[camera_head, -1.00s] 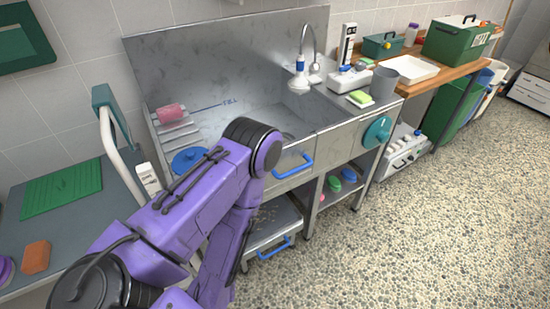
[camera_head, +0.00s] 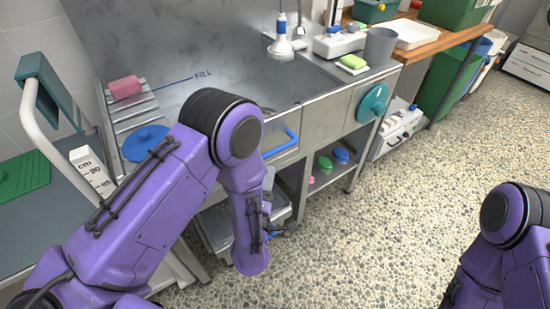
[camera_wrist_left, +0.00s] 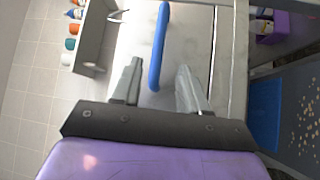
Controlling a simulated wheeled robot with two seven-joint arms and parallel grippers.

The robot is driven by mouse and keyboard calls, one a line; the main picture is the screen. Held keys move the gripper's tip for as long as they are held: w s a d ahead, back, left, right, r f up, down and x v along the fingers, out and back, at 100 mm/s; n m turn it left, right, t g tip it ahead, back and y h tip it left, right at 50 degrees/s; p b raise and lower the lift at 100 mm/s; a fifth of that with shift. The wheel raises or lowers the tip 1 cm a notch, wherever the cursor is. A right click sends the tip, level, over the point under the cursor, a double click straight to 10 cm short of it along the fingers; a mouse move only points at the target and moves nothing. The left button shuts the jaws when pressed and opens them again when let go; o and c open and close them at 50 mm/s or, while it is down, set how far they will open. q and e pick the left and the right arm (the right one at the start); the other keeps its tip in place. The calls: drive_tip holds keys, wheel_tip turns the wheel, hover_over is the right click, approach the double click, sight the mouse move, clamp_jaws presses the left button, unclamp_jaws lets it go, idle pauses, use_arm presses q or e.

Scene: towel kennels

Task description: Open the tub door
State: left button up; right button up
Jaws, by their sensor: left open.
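The tub door (camera_head: 272,136) is a steel panel in the tub's front wall, with a blue bar handle (camera_head: 281,145). It looks shut. In the left wrist view the blue handle (camera_wrist_left: 161,35) runs upright in the picture, its near end between the fingers of my left gripper (camera_wrist_left: 158,72). The fingers are open and spread to either side of the bar, with a gap on each side. In the head view the left hand is mostly behind my purple forearm, below the handle. My right gripper is out of view; only part of the right arm shows at lower right.
Below are a shelf with green and blue items (camera_head: 325,163) and a low tray (camera_head: 222,232). The pebbled floor to the right is clear.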

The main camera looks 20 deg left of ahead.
sight(275, 149)
use_arm(q)
drive_tip(key=w, duration=0.3)
drive_tip(key=w+r+p, duration=0.1)
drive_tip(key=w, duration=0.2)
drive_tip(key=w+a+p, duration=0.1)
drive_tip(key=w, duration=0.2)
drive_tip(key=shift+w+r, duration=0.25)
drive_tip(key=shift+w, duration=0.05)
clamp_jaws()
